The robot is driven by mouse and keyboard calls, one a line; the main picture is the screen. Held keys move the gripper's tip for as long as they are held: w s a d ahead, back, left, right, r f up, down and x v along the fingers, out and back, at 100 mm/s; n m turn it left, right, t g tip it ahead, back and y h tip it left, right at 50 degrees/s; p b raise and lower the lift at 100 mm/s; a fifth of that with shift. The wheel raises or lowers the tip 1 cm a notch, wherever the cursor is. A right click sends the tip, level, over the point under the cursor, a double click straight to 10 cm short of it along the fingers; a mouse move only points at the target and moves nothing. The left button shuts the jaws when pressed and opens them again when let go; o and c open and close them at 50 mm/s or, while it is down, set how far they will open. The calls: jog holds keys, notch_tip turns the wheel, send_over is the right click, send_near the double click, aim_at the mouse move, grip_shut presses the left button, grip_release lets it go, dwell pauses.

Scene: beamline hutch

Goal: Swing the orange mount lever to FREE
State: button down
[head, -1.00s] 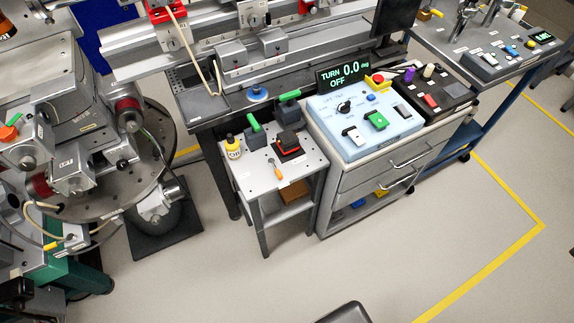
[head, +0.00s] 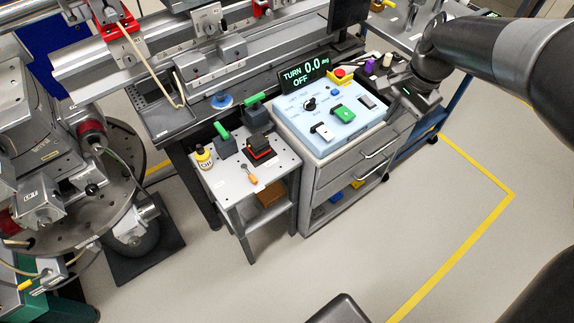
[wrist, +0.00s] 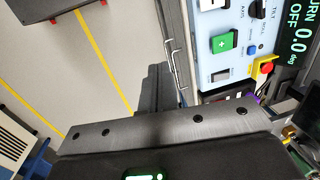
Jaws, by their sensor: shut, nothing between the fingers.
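I cannot make out the orange mount lever for certain in either current view. An orange-handled tool (head: 248,175) lies on the small grey table, but I cannot tell that it is a lever. Two green-handled levers stand on dark blocks at the table's back, the left one (head: 222,132) and the right one (head: 255,100). My gripper (head: 408,97) hangs over the right end of the drawer cabinet, right of the pale blue control panel (head: 330,115). In the wrist view its dark fingers (wrist: 154,78) are together and empty, with the panel beyond at upper right.
A black block with red trim (head: 260,150) and a yellow bottle (head: 204,157) stand on the small table. A display (head: 303,73) reads "TURN 0.0 deg OFF". The round stage (head: 110,215) is at left.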

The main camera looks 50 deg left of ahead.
aim_at(249, 174)
jog(key=s+a+f+g+h, duration=0.1)
jog(key=s+a+f, duration=0.7)
jog(key=a+f, duration=0.1)
jog(key=s+a+f+g+h, duration=0.1)
jog(key=s+a+f, duration=0.7)
jog(key=a, duration=0.4)
jog(key=shift+s+a+f+g, duration=0.15)
jog(key=shift+s+f+g, duration=0.1)
jog(key=shift+f+g, duration=0.1)
jog(key=x, duration=0.9)
jog(key=shift+f, duration=0.15)
jog(key=s, duration=0.1)
jog(key=s+f, duration=0.1)
jog(key=s, duration=0.1)
jog(key=shift+f, duration=0.1)
jog(key=shift+s+f, duration=0.1)
jog(key=shift+s, duration=0.5)
